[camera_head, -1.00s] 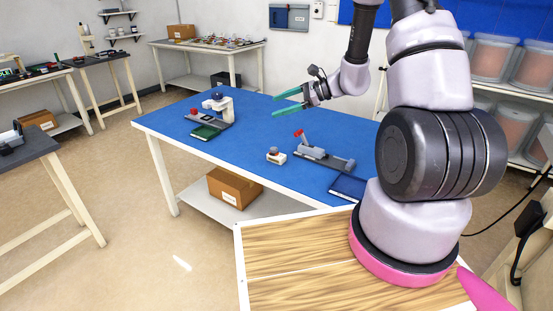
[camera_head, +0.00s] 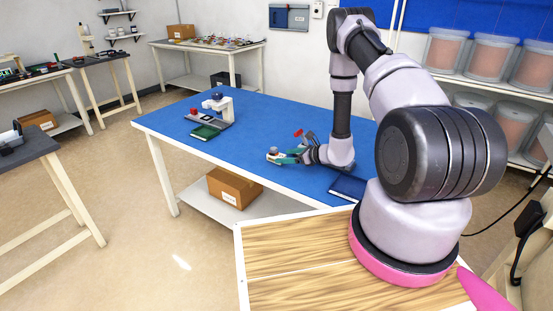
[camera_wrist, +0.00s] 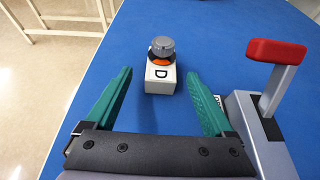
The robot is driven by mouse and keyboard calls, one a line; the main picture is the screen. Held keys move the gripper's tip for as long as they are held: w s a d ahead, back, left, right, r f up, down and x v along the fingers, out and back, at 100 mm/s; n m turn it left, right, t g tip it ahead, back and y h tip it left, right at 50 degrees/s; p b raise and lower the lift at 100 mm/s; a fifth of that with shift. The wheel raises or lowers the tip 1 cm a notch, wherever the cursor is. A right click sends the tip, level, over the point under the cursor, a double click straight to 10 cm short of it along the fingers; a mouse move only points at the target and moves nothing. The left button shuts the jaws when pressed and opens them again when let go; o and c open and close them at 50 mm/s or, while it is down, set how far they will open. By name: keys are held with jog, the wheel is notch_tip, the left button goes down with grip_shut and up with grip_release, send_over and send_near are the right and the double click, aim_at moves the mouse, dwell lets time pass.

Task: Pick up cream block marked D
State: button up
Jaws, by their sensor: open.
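The cream block marked D (camera_wrist: 160,83) stands upright on the blue table, with a grey knob and an orange ring on top. In the wrist view it lies ahead of and between the two green fingers of my gripper (camera_wrist: 161,95), near the level of their tips. The fingers are open and spread wider than the block, with visible gaps on both sides. In the head view the block (camera_head: 272,155) is at the fingertips of my gripper (camera_head: 283,157), low over the table, partly covered by the fingers.
A grey fixture with a red-handled lever (camera_wrist: 275,55) stands close to the right finger. The table beyond the block is clear.

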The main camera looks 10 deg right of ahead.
aim_at(278, 155)
jog(key=shift+x, duration=2.75)
jog(key=shift+w+r, duration=0.1)
jog(key=shift+r, duration=0.05)
jog(key=c, duration=1.3)
grip_shut()
jog(key=shift+r, duration=0.1)
